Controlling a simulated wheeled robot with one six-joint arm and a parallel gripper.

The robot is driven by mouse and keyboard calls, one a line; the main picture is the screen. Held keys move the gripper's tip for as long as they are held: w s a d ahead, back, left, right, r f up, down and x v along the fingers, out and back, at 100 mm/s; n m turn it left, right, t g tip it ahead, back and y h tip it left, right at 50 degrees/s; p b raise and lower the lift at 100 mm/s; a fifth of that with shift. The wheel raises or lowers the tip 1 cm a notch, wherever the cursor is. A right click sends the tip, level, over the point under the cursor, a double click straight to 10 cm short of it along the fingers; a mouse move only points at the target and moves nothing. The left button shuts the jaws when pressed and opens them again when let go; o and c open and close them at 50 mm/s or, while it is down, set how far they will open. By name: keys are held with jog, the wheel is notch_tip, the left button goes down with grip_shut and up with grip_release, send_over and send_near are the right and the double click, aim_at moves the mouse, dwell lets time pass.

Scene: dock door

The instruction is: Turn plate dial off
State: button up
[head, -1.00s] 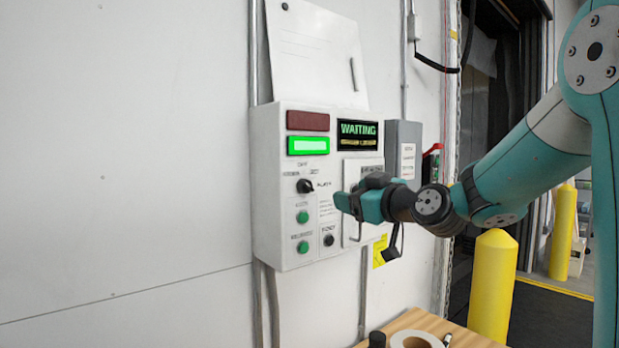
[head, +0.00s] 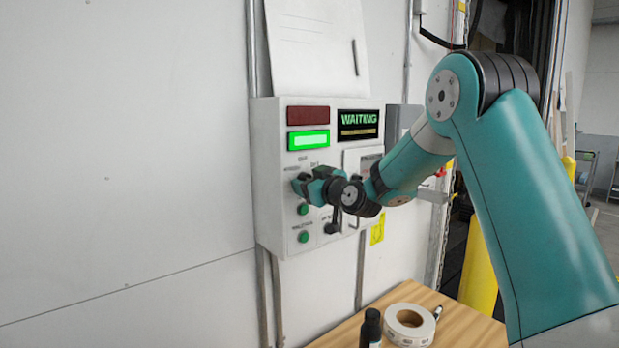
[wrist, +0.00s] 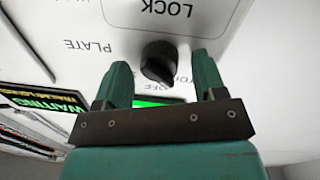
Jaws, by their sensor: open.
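The plate dial is a black knob (wrist: 157,61) on the white control box (head: 268,190). In the wrist view it sits between my gripper's (wrist: 160,66) two teal fingertips, with the words PLATE and OFF printed close to it. The fingers are apart, one on each side of the dial; I cannot tell whether either touches it. In the head view my gripper (head: 300,186) is at the box's face and hides the dial.
Above are a dark red lamp (head: 307,116), a lit green lamp (head: 308,140) and a display (head: 357,121) reading WAITING. A green button (head: 303,236) is below my gripper. A wooden table (head: 345,335) holds a tape roll (head: 409,324) and a black bottle (head: 370,327).

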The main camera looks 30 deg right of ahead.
jog(key=shift+c, duration=0.5)
jog(key=c, duration=0.8)
jog(key=shift+m+b, duration=0.3)
jog(key=shift+b, duration=0.15)
jog(key=m+b, duration=0.3)
jog(key=shift+d+f+m, duration=0.1)
jog(key=shift+m, duration=0.2)
jog(key=m+b, duration=0.1)
jog(key=m, duration=0.1)
jog(key=m+b, duration=0.2)
jog(key=m, duration=0.1)
jog(key=shift+r+g, duration=0.2)
jog(key=shift+g, duration=0.1)
jog(key=o, duration=0.9)
jog(key=shift+y, duration=0.3)
